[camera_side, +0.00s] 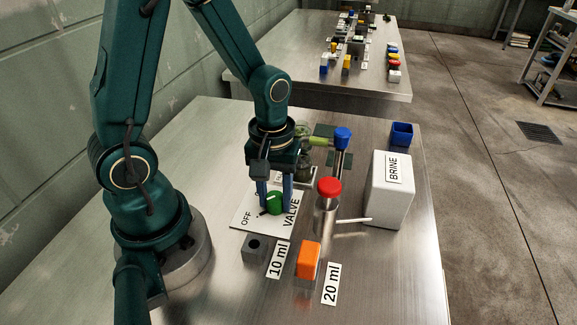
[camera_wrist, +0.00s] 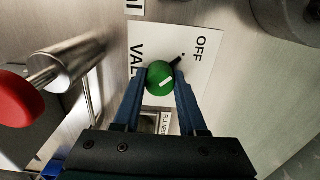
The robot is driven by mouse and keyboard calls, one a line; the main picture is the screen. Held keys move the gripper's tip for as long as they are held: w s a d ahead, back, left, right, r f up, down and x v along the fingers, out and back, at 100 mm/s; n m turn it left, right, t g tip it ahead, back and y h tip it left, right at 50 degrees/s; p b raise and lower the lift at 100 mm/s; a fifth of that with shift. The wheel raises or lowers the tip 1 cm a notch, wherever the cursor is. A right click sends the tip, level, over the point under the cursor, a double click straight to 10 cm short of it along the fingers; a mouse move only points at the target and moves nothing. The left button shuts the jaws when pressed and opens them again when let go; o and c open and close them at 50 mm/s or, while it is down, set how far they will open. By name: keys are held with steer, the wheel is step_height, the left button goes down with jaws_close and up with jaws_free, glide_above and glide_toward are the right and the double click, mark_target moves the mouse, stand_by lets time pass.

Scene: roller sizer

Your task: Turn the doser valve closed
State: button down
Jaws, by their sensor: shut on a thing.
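In the wrist view the green knob (camera_wrist: 160,76) sits between my two blue fingers. My gripper (camera_side: 274,207) points down over the plate and is shut on the knob. In the wrist view my gripper (camera_wrist: 160,80) has a finger against each side of it.
A red-capped cylinder (camera_side: 328,190) stands close right of the plate. A blue-capped cylinder (camera_side: 342,138) is behind. A white BRINE container (camera_side: 388,195), a blue box (camera_side: 402,133), an orange block (camera_side: 308,260) and a grey block (camera_side: 256,248) stand around. The front left tabletop is clear.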

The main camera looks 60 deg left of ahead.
mark_target(279, 195)
stand_by(0.4)
steer(key=shift+c, duration=2.3)
jaws_free()
steer(key=shift+r, duration=2.6)
steer(key=shift+w+r, duration=0.25)
steer(key=shift+r, duration=0.15)
steer(key=s+d+r+m+t, duration=0.3)
steer(key=s+r+m+t, duration=0.2)
steer(key=r+m, duration=0.4)
steer(key=shift+t, duration=0.3)
